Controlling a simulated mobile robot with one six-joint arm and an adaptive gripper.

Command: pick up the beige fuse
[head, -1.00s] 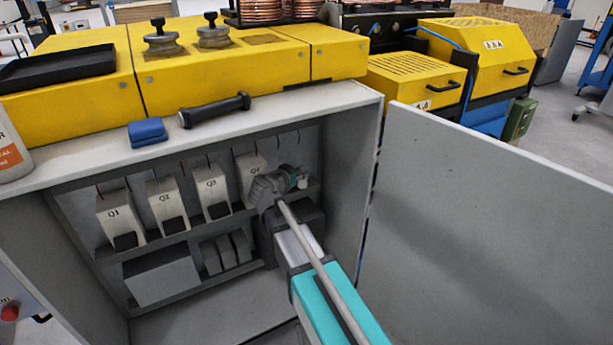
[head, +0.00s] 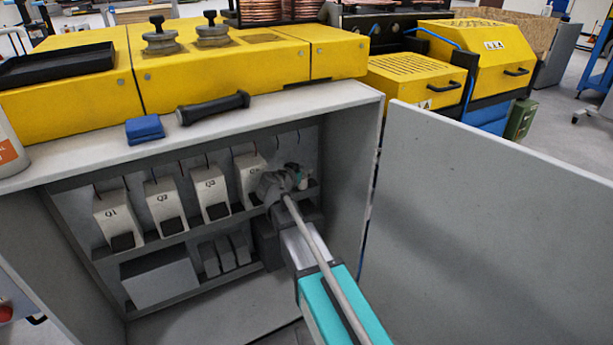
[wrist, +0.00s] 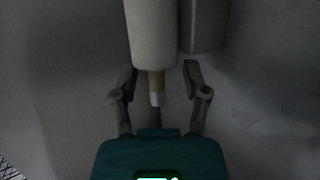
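The beige fuse (wrist: 156,82) shows in the wrist view as a short tan band with a silver end cap. Its upper part meets or is hidden by a wide pale cylinder (wrist: 152,35). My gripper (wrist: 160,72) is open, with one finger on each side of the fuse and a visible gap on both sides. In the head view, my gripper is at the right end of the cabinet's upper shelf, mostly hidden by my grey wrist. I cannot make out the fuse there.
The open grey cabinet holds a row of pale breakers, such as Q1 (head: 115,220), left of my wrist. Grey boxes (head: 160,280) stand on the lower shelf. The open door (head: 480,230) bounds the right.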

